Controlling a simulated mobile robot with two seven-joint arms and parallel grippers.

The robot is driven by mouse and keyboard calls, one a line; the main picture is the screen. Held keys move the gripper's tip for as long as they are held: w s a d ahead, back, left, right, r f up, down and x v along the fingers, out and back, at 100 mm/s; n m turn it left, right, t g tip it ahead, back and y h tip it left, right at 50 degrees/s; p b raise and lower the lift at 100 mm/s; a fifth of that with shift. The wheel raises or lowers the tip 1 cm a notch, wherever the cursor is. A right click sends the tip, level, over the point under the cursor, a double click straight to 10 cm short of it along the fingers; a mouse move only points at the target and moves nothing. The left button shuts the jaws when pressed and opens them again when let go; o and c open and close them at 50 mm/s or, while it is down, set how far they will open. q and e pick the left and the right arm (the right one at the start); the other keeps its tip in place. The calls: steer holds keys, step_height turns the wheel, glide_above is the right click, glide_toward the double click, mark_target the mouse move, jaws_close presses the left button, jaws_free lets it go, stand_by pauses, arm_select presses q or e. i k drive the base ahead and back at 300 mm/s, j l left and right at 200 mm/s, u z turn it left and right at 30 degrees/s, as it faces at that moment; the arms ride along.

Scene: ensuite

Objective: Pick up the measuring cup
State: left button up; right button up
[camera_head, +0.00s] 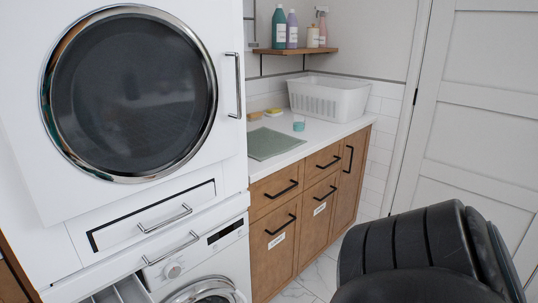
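A small clear cup with teal in its lower part (298,124), which looks like the measuring cup, stands upright on the white countertop (325,129). It is in front of the white laundry basket and to the right of the green mat. Its markings are too small to make out. Neither of my grippers shows in the head view.
A green mat (270,144), a white perforated basket (325,100) and a yellow item (273,112) are on the counter. Bottles stand on a wooden shelf (295,51) above. A stacked dryer (130,95) and washer (205,265) stand left. Wooden cabinets (290,240) are below the counter; a white door (470,110) is right.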

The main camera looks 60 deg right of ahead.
mark_target(298, 119)
steer(key=z, duration=2.2)
steer(key=i+l+u, duration=0.15)
steer(key=u, duration=0.2)
steer(key=i+l+u, duration=0.15)
steer(key=l+u, duration=0.2)
steer(key=i+l+u, duration=0.15)
steer(key=l, duration=0.25)
steer(key=i+l+u, duration=0.15)
steer(key=l, duration=0.25)
steer(key=i+l, duration=0.15)
steer(key=l, duration=0.3)
steer(key=i+l, duration=0.1)
steer(key=l, duration=0.35)
steer(key=i+l+u, duration=0.1)
steer(key=l, duration=0.3)
steer(key=i+l, duration=0.15)
steer(key=l, duration=0.3)
steer(key=i+l+u, duration=0.1)
steer(key=l, duration=0.35)
steer(key=i+l, duration=0.1)
steer(key=l, duration=0.35)
